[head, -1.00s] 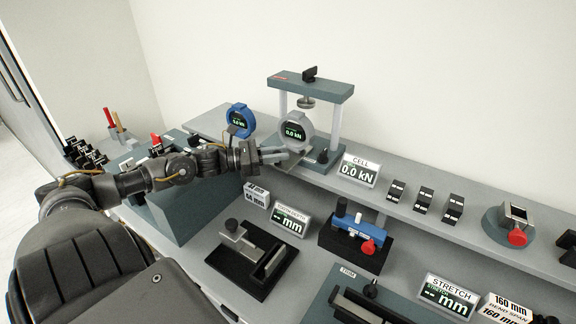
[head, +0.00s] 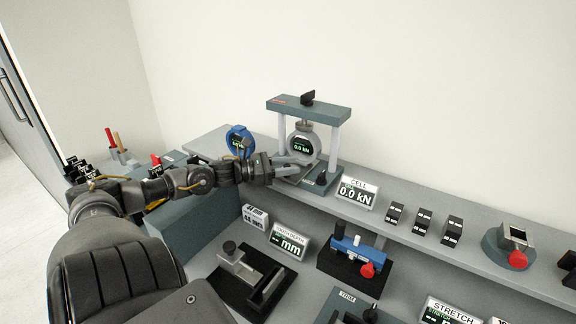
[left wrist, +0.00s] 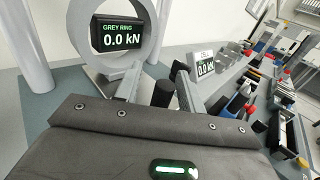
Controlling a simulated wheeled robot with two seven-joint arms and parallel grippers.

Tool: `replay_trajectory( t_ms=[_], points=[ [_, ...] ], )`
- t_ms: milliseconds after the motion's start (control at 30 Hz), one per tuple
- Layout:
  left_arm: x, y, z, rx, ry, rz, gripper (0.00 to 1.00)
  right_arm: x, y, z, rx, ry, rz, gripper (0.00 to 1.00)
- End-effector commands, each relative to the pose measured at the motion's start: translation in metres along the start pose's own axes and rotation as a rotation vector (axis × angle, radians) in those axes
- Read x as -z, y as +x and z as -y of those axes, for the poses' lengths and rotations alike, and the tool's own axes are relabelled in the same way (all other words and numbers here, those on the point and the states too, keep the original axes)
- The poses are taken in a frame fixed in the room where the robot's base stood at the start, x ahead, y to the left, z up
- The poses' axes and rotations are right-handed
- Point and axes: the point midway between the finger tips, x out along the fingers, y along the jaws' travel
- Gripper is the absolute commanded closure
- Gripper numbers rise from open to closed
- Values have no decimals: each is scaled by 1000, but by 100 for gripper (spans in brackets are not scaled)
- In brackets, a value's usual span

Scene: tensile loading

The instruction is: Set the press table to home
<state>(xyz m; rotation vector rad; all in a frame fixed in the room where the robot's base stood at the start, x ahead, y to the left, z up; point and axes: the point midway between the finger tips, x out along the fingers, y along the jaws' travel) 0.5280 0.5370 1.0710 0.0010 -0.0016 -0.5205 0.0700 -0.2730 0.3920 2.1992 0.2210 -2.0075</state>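The press (head: 308,108) stands on the shelf, with two posts, a dark crossbeam and a black top knob. The grey ring gauge (head: 292,143) stands upright between the posts, below the screw platen; it also shows in the left wrist view (left wrist: 76,22), reading 0.0 kN. The press table under it is mostly hidden. A black knob (head: 322,178) stands at the base's front right. My left gripper (head: 292,168) is at the front of the base with its fingers apart. In the left wrist view, a black cylinder (left wrist: 163,93) shows between the fingers; contact is unclear. My right gripper is out of view.
A blue ring gauge (head: 238,138) stands left of the press. The CELL display (head: 357,193) reads 0.0 kN at its right, followed by several black blocks (head: 424,221). Below are a black fixture (head: 250,280) and a blue device (head: 357,248).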

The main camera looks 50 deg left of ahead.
Motion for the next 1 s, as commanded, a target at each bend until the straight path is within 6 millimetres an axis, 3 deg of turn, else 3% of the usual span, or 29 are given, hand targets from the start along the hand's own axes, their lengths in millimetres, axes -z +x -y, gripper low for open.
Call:
replay_trajectory(
  t_ms=[367, 1000],
  points=[
    [2, -7, 1, 1, -4, -4, 61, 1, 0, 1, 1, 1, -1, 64],
    [2, -71, 0, 1, -2, -2, 61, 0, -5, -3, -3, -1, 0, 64]
  ],
)
